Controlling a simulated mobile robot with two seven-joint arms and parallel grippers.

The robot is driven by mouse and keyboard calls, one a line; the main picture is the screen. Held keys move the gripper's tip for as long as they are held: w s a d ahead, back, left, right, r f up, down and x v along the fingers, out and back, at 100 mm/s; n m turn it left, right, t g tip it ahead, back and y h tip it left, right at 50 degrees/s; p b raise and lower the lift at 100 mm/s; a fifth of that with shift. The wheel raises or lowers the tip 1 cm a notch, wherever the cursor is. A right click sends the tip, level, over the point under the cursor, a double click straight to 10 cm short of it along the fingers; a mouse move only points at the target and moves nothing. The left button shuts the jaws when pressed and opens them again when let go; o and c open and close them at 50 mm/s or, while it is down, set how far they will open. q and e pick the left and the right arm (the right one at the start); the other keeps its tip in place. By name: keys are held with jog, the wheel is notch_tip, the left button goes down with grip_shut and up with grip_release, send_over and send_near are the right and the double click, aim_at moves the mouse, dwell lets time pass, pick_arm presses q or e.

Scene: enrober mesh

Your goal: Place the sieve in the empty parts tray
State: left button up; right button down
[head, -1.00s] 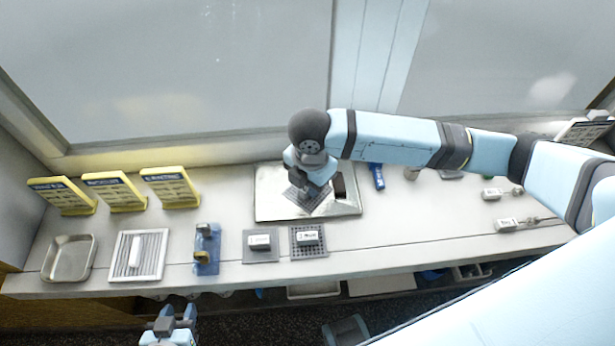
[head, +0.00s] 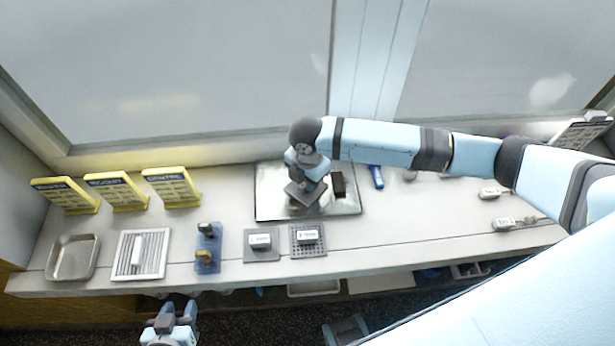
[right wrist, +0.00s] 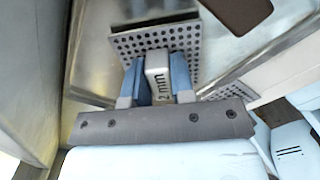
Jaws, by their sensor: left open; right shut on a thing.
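The sieve (right wrist: 127,42) is a grey plate with round holes and a white handle labelled "2 mm" (right wrist: 158,75). My right gripper (right wrist: 160,78) is shut on that handle. In the head view the sieve (head: 300,198) is under my right gripper (head: 305,187), over the large metal tray (head: 270,208); I cannot tell whether it touches it. A small empty metal tray (head: 72,258) sits at the bench's far left. My left gripper (head: 171,318) is open and empty, in front of the bench edge.
A dark brown block (head: 338,184) lies in the large tray, right of the sieve. A white slotted rack (head: 140,254), a blue fixture (head: 208,250) and two labelled plates (head: 261,246) (head: 308,241) line the front. Yellow sign stands (head: 172,187) stand behind. A blue item (head: 376,176) lies right.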

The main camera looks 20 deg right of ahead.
jog(key=c, duration=1)
grip_release()
jog(key=shift+f, duration=0.1)
jog(key=shift+o, duration=0.2)
notch_tip(320, 180, up, 12)
